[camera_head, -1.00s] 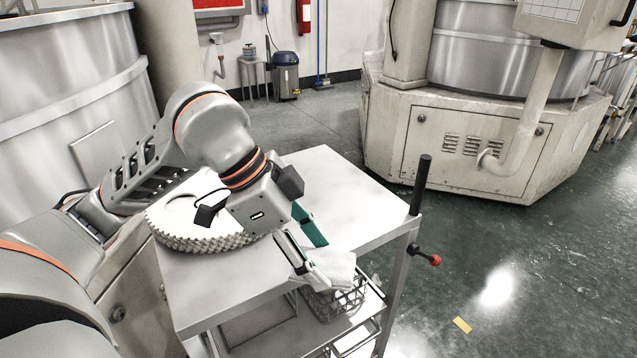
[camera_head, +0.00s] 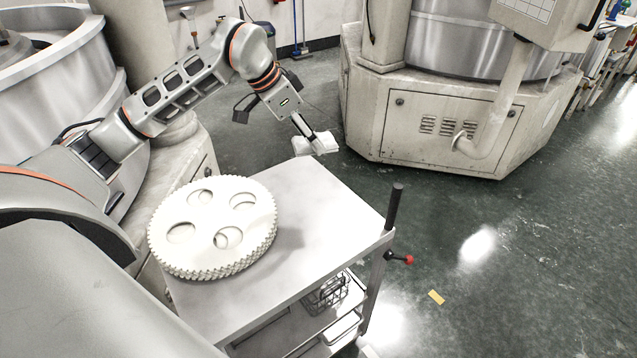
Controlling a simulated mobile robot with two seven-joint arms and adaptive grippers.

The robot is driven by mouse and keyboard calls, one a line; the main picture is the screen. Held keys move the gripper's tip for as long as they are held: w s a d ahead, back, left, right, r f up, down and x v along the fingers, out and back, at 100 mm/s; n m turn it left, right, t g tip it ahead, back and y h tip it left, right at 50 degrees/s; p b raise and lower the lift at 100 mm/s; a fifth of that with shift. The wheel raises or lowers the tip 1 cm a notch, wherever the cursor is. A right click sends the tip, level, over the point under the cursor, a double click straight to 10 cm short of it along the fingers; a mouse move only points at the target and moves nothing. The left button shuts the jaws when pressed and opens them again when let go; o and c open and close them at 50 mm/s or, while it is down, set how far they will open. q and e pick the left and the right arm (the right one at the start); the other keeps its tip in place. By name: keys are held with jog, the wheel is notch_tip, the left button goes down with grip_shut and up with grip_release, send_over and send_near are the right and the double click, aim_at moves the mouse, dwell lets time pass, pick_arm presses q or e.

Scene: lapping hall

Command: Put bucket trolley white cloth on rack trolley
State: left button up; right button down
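My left gripper (camera_head: 312,134) is at the end of the arm that comes in from the left. It is shut on a crumpled white cloth (camera_head: 316,144). The cloth is up near the far edge of a grey-white trolley (camera_head: 310,210); I cannot tell whether it touches the top. The gripper and its fingers partly hide behind the cloth. I cannot tell from this view whether this trolley is the rack or the bucket trolley. My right gripper is not in view.
Stacked white toothed discs (camera_head: 212,262) cover the left of the trolley top; its right part is clear. A wire basket (camera_head: 328,292) sits on the lower shelf. A dark upright handle (camera_head: 394,206) and red knob (camera_head: 409,260) are at the right corner. A large machine (camera_head: 440,130) stands behind.

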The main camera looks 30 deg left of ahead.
aim_at(316, 201)
pick_arm(q)
jog(key=shift+w+a, duration=0.5)
jog(key=shift+w+a+f+p, duration=0.15)
jog(key=shift+w+f+p, duration=0.1)
jog(key=shift+p, duration=0.1)
notch_tip(316, 201, down, 20)
jog(key=shift+r+p, duration=0.1)
jog(key=shift+p, duration=0.3)
jog(key=o, duration=1.1)
jog(key=shift+s+a+r, duration=0.15)
jog(key=shift+r, duration=0.05)
jog(key=b+v, duration=0.1)
jog(key=v, duration=1)
jog(key=shift+s+r, duration=0.15)
jog(key=shift+r, duration=0.1)
